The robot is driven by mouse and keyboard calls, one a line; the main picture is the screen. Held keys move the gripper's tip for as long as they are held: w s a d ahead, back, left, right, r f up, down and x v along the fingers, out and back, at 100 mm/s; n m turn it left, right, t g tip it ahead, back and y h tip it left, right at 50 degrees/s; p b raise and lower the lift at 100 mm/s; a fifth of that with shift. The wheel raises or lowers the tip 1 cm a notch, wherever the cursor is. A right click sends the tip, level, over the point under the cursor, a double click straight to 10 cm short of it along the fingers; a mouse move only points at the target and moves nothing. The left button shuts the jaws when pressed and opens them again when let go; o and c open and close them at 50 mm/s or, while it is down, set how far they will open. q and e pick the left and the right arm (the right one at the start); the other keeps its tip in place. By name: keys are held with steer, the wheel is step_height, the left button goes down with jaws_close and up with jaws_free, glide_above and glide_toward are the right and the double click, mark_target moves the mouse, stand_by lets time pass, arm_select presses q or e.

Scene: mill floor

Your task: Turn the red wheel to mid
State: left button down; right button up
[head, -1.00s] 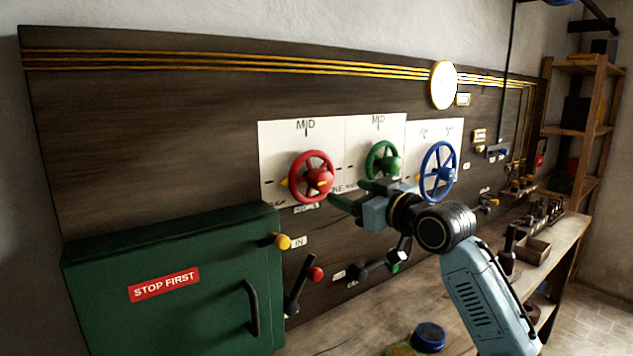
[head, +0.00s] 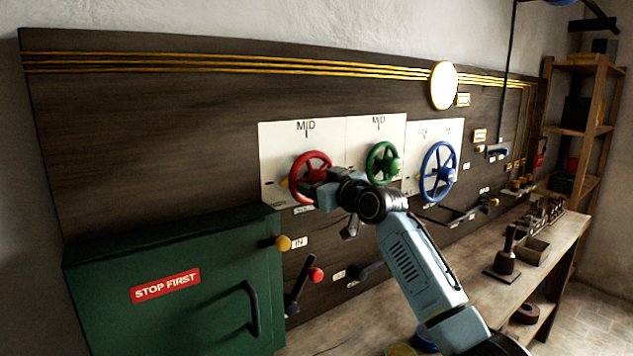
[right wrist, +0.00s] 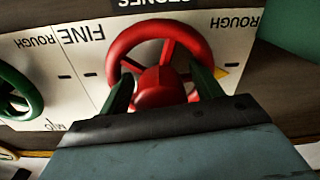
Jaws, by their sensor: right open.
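The red wheel (head: 302,167) is on a white dial plate on the dark wall panel, with MID marked above it. It also shows upside down in the right wrist view (right wrist: 158,38). Its yellow pointer (right wrist: 221,72) is on the ROUGH side, left of the wheel in the head view. My right gripper (head: 314,186) is at the wheel and hides its lower right part. In the right wrist view my open fingers (right wrist: 161,84) stand on either side of the red hub; I cannot tell whether they touch it. My left gripper is out of view.
The green wheel (head: 383,163) and the blue wheel (head: 439,171) are to the right. A green cabinet (head: 170,290) marked STOP FIRST juts out below left, with a yellow knob (head: 283,242) beside it. A red-tipped lever (head: 303,288) is below. A wooden bench (head: 480,290) runs along the wall.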

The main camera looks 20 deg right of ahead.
steer(key=shift+c, duration=0.5)
steer(key=c, duration=0.9)
steer(key=shift+r+m+p, duration=0.1)
steer(key=shift+m+p, duration=1.7)
steer(key=m+p, duration=0.3)
steer(key=m, duration=0.1)
steer(key=shift+a+m, duration=0.1)
steer(key=shift+m, duration=0.2)
steer(key=m+p, duration=0.4)
steer(key=m, duration=0.1)
steer(key=m+p, duration=0.2)
steer(key=m, duration=0.2)
steer(key=shift+m, duration=0.3)
steer(key=shift+p, duration=0.3)
steer(key=o, duration=1)
